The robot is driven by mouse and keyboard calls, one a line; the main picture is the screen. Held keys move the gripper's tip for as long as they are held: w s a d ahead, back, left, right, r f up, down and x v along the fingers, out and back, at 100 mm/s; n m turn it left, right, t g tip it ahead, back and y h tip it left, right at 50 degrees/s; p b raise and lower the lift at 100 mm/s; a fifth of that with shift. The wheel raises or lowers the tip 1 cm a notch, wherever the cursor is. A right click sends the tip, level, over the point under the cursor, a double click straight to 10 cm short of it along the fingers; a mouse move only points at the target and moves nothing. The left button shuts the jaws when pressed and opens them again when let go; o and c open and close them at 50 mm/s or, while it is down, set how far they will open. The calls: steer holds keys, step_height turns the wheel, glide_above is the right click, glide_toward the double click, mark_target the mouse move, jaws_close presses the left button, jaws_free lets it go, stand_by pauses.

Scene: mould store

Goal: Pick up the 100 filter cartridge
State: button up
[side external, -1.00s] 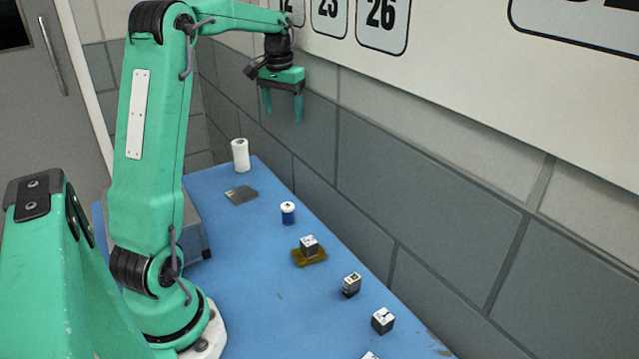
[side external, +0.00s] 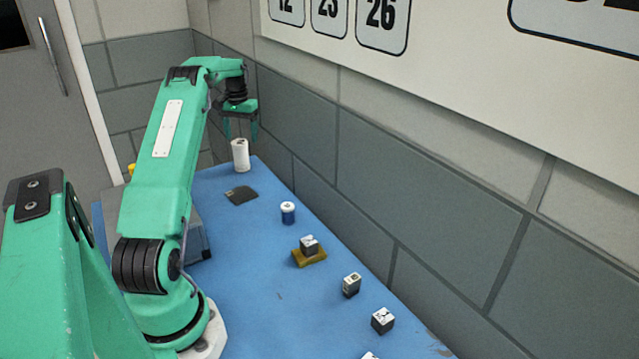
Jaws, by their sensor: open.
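A white upright cylinder (side external: 240,156), which looks like the filter cartridge, stands at the far end of the blue table (side external: 250,260). A small dark mark shows on its top; I cannot read a 100 on it. My gripper (side external: 240,134) points down, open and empty, its two fingers apart. In the picture the fingers hang just above the cylinder's top, one to each side. How far the gripper is from it in depth is hard to tell.
A dark flat plate (side external: 241,195) lies in front of the cylinder. A blue jar with a white lid (side external: 288,212), a block (side external: 309,244) on a yellow pad (side external: 304,259), and more small blocks (side external: 351,284) (side external: 382,320) line the table. The wall (side external: 300,145) runs close on the right.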

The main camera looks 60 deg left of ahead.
mark_target(240, 156)
steer(key=shift+s+a+f, duration=0.25)
steer(key=shift+a+f, duration=0.4)
steer(key=shift+s+d+f, duration=0.1)
steer(key=shift+s+f, duration=0.05)
steer(key=shift+f, duration=3.75)
steer(key=c, duration=1.1)
steer(key=shift+r, duration=0.1)
steer(key=shift+r, duration=4.95)
